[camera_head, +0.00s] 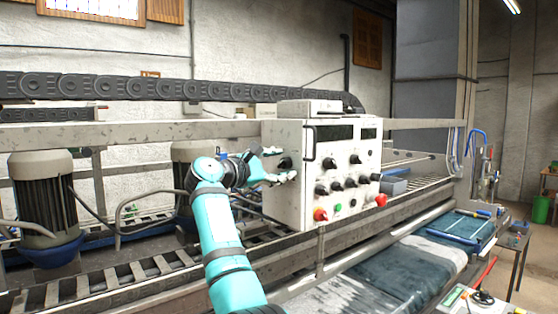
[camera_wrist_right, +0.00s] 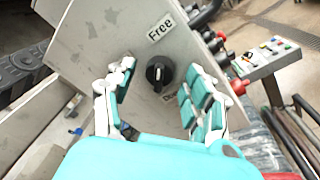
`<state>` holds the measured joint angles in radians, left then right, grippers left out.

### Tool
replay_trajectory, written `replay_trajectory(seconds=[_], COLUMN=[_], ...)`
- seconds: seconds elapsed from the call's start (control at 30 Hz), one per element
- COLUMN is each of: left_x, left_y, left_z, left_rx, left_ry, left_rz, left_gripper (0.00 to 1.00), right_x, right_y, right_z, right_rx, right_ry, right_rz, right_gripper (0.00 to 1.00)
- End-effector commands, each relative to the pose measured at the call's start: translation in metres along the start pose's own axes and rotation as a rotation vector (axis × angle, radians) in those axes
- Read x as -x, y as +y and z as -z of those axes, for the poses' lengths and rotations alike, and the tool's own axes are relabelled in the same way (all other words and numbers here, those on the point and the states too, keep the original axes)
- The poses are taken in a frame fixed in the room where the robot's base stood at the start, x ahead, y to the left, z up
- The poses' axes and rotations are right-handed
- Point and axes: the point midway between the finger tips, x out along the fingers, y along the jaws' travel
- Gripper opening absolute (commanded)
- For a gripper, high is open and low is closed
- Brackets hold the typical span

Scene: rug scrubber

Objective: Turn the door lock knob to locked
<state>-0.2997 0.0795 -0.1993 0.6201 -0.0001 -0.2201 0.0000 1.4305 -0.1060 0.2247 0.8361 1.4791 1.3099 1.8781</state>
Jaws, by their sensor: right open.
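The door lock knob (camera_wrist_right: 160,72) is a round black knob with a pale pointer mark on the grey side panel of the control box (camera_wrist_right: 95,40). A "Free" label (camera_wrist_right: 161,28) is above it; a second label below is mostly hidden. In the wrist view my right gripper (camera_wrist_right: 158,82) is open, with teal-padded fingers on either side of the knob and gaps between them and it. In the head view my right gripper (camera_head: 283,163) is at the left side of the white control box (camera_head: 312,205), where the dark knob partly shows. My left gripper is out of view.
The box front carries several black knobs, a red button (camera_head: 320,214) and a handle (camera_head: 310,143). A grey motor (camera_head: 43,190) and rails are to the left. A conveyor with a wet rug (camera_head: 385,272) runs along the front. A cable chain (camera_head: 170,88) passes behind.

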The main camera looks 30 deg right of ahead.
Motion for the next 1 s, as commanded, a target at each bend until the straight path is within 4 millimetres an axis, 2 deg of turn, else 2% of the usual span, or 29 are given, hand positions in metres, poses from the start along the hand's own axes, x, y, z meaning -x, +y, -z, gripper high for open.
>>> replay_trajectory(seconds=[0.27, 0.67, 1.0], left_x=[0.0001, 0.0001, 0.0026], left_y=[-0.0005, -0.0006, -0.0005], left_z=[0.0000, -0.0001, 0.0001], left_rx=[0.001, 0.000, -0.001], left_ry=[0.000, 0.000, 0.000], left_rz=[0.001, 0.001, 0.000], left_gripper=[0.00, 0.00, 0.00], right_x=[-0.0012, -0.0010, -0.0007], right_y=[-0.0005, -0.0005, -0.0001], right_z=[0.0004, 0.0003, 0.0005], right_rx=[0.000, 0.000, 0.046], right_ry=[0.000, 0.000, 0.006], right_rz=[0.000, 0.001, 0.008], right_gripper=[0.52, 0.00, 0.00])
